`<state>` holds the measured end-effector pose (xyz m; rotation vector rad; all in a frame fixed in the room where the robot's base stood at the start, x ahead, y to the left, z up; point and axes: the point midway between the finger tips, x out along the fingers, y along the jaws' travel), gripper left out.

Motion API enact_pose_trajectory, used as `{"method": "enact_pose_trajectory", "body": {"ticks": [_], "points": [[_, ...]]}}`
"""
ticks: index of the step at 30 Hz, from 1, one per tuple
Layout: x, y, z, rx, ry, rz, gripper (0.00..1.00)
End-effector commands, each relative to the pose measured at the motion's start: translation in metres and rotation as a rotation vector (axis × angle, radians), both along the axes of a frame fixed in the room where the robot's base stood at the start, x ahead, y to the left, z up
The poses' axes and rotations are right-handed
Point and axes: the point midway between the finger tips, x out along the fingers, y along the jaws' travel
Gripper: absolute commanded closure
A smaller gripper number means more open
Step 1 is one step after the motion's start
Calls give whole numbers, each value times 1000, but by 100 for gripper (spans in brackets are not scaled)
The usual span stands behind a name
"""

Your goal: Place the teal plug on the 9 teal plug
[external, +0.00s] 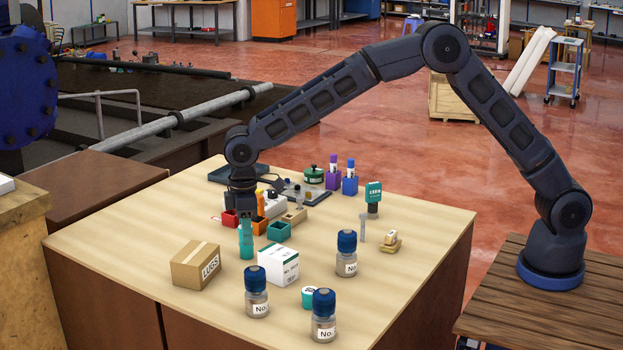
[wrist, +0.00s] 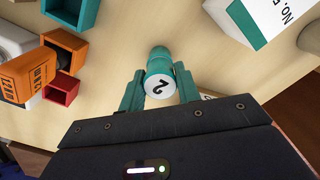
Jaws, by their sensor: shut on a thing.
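My gripper (wrist: 160,88) has its two teal fingers shut on a teal plug (wrist: 157,60), whose white round end bears a black 2. In the external view the gripper (external: 246,225) points down over the table's left-middle, with the teal plug (external: 246,246) low between its fingers. I cannot tell whether the plug touches the table. A short teal piece with a white marked face (external: 309,297) lies near the front, beside the bottles; its mark is too small to read. I cannot make out a plug marked 9.
A LUGS carton (external: 196,264) and white carton (external: 278,266) flank the gripper. Blue-capped bottles (external: 256,292) stand in front and right. Red, orange and teal bins (external: 279,231) sit behind, with a labelled orange item (wrist: 25,75).

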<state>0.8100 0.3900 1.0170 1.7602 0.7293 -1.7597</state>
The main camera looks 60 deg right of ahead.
Motion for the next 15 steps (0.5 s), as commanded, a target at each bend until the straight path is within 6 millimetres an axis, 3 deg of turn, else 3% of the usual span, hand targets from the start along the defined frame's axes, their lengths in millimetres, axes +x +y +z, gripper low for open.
{"method": "enact_pose_trajectory", "body": {"ticks": [3,4,6,15], "points": [[0,0,-3,-1,1,0,91],[0,0,-3,0,0,0,62],[0,0,-3,0,0,0,48],[0,0,-2,0,0,0,46]]}}
